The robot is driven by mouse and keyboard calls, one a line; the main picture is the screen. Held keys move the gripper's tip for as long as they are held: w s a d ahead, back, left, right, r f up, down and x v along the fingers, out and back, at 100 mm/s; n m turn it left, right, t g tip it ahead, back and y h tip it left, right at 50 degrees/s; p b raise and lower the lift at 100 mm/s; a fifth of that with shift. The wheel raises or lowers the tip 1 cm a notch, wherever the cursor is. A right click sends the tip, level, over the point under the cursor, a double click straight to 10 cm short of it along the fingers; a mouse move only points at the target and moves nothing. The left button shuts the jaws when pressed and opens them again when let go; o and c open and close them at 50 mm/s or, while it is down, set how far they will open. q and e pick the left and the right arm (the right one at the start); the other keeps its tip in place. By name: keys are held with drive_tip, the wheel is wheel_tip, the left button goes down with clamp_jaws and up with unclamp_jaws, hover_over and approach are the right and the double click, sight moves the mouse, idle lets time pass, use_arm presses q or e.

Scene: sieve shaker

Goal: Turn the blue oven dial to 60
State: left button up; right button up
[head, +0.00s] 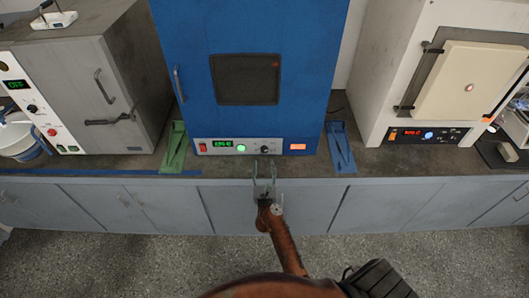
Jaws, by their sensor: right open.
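The blue oven (302,52) stands on the counter at the back middle, with a dark window in its door. Its light control panel (225,146) runs along the bottom, with a red switch, a small green display, a lit green button and an orange label. The dark dial (264,149) sits on this panel, right of the green button; its pointer is too small to read. My right gripper (264,166) is open and empty, just below and in front of the dial, its fingers pointing at the panel. My left gripper is not in view.
A grey oven (135,70) stands at left, a cream furnace (470,80) at right. Grey cabinets (160,207) lie below the counter edge. The counter right before the panel is clear.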

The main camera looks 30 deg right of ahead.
sight(264, 151)
drive_tip(key=shift+w+d+m+g, duration=0.15)
drive_tip(key=shift+d+m+g, duration=0.15)
drive_tip(key=shift+m, duration=0.3)
drive_tip(key=shift+w+d+h, duration=0.15)
drive_tip(key=shift+w+h, duration=0.1)
drive_tip(key=shift+h, duration=0.15)
drive_tip(key=b+x, duration=0.1)
drive_tip(key=x, duration=0.6)
drive_tip(key=shift+f, duration=0.1)
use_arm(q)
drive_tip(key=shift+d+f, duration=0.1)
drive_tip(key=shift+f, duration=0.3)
use_arm(e)
drive_tip(key=c, duration=1.2)
use_arm(q)
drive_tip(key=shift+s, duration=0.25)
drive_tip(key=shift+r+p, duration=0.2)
drive_tip(key=shift+p, duration=0.1)
